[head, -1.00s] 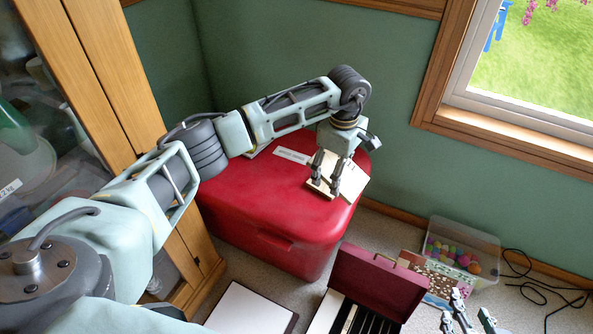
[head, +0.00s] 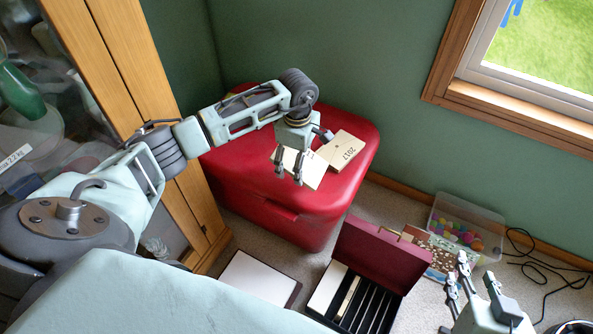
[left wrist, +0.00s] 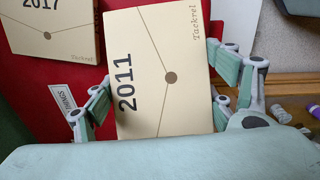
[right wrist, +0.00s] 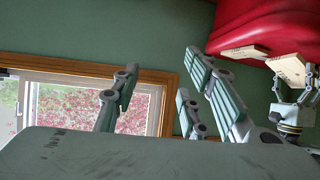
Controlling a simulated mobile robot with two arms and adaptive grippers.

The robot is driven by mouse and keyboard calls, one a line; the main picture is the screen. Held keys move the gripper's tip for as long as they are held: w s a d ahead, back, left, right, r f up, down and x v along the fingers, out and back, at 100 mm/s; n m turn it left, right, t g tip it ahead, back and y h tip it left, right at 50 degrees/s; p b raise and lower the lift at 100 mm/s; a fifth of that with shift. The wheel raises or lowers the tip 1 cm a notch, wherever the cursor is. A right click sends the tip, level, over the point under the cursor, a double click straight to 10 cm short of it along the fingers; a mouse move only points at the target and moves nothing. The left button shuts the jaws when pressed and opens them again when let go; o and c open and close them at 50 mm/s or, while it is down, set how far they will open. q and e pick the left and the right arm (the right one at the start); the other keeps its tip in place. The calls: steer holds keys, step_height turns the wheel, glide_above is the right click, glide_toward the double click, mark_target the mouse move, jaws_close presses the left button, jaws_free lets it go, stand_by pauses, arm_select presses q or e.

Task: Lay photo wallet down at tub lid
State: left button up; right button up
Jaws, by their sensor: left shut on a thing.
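A cream photo wallet marked 2011 (head: 308,172) is held in my left gripper (head: 288,166) above the front part of the red tub's lid (head: 345,190). The left wrist view shows the 2011 wallet (left wrist: 165,75) between the fingers, with its printed face to the camera. It looks tilted in the head view; I cannot tell whether its lower edge touches the lid. A second wallet marked 2017 (head: 343,150) lies on the lid, just right of and behind the held one. My right gripper (head: 472,278) is open and empty at the lower right, far from the tub.
An open dark red case (head: 380,255) stands on the floor in front of the tub, beside a white board (head: 258,280). A clear bin of coloured balls (head: 465,226) and a black cable (head: 535,255) are at the right. A glass-fronted wooden cabinet (head: 150,60) borders the left.

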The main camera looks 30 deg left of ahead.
arm_select(q)
steer(key=shift+s+a+f, duration=0.15)
steer(key=shift+a+f, duration=0.05)
steer(key=shift+f, duration=0.25)
step_height(320, 180, down, 3)
steer(key=shift+f+b, duration=0.15)
steer(key=shift+b, duration=0.5)
arm_select(e)
steer(key=w+a+r+t+y, duration=0.1)
steer(key=w+r+t, duration=0.2)
steer(key=r, duration=0.3)
steer(key=shift+a, duration=0.25)
arm_select(q)
steer(key=shift+f, duration=0.15)
steer(key=o, duration=1.3)
steer(key=shift+o, duration=0.2)
arm_select(e)
steer(key=shift+w+a+r+t, duration=0.1)
steer(key=shift+r+t, duration=0.25)
steer(key=shift+t, duration=0.05)
